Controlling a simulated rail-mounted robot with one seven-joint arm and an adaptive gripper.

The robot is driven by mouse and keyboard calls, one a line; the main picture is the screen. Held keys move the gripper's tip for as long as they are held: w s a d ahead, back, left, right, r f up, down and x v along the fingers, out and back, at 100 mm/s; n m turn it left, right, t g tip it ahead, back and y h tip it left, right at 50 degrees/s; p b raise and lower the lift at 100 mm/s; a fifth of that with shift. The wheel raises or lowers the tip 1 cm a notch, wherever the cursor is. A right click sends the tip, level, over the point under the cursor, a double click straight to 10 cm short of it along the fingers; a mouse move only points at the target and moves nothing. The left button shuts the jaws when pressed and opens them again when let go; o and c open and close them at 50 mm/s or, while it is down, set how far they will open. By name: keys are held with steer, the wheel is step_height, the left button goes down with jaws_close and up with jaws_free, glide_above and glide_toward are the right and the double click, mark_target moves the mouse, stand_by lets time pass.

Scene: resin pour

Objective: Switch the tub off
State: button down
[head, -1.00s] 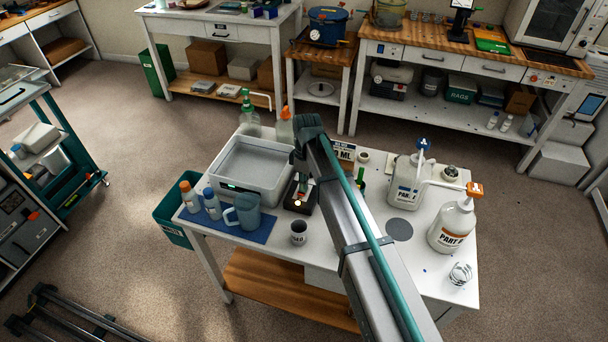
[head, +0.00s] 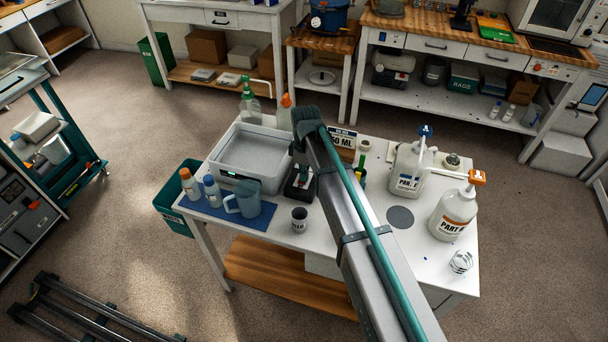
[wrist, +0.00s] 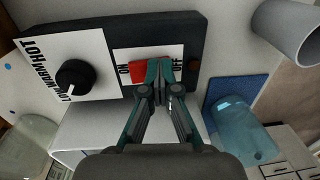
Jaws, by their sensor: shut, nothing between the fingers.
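The grey-white tub (head: 278,186) stands on the white table, with a small green light on its front. Beside it is a dark control box (wrist: 205,25), also seen in the head view (head: 306,194). In the wrist view the box carries a black LOW/WARM/HOT knob (wrist: 75,77) and a red rocker switch (wrist: 138,66) between ON on the left and OFF on the right. Contact cannot be told.
A blue-grey jug (head: 243,199) and two small bottles stand on a blue mat (head: 262,221). A cup (head: 299,219) stands in front of the box. Pump bottles stand behind the tub. Resin jugs, including PART A (head: 454,215), are at the right.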

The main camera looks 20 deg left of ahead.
steer(key=shift+w, duration=0.8)
steer(key=shift+r, duration=0.15)
steer(key=r+p, duration=0.2)
steer(key=r, duration=0.1)
steer(key=r+p, duration=0.1)
steer(key=shift+w+r, duration=0.15)
steer(key=shift+w, duration=0.15)
steer(key=shift+w+r+b, duration=0.1)
steer(key=shift+r+b, duration=0.2)
steer(key=shift+b, duration=0.3)
step_height(320, 180, up, 9)
steer(key=w+b, duration=0.1)
steer(key=b, duration=0.1)
steer(key=shift+w+a+f, duration=0.1)
steer(key=shift+f, duration=0.05)
